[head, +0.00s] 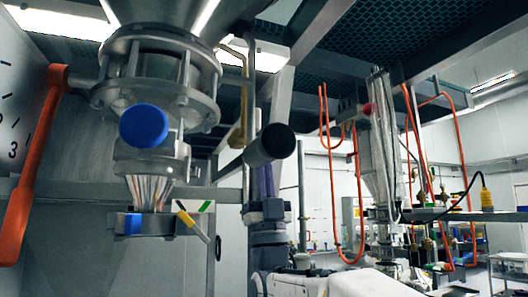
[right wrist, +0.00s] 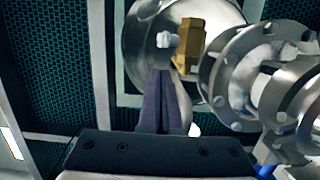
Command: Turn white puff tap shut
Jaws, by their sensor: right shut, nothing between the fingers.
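My right gripper (right wrist: 161,78) is shut with nothing between its dark purple fingers. It points up at a brass fitting (right wrist: 189,42) on the underside of a round metal vessel. A small white piece (right wrist: 165,40), likely the white puff tap, shows just beyond the fingertips in the right wrist view. I cannot tell whether they touch. In the head view my right gripper (head: 263,180) points up, its tips partly hidden behind a dark cylinder (head: 270,145). A bent brass pipe (head: 240,90) is above left of it. I cannot make out the white tap there. My left gripper is out of view.
The flanged sifter outlet (head: 158,80) with a blue knob (head: 144,125) hangs at left, beside an orange lever (head: 33,160). Metal flanges (right wrist: 240,75) sit close right of the fingers in the wrist view. Orange hoses (head: 330,180) hang at right.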

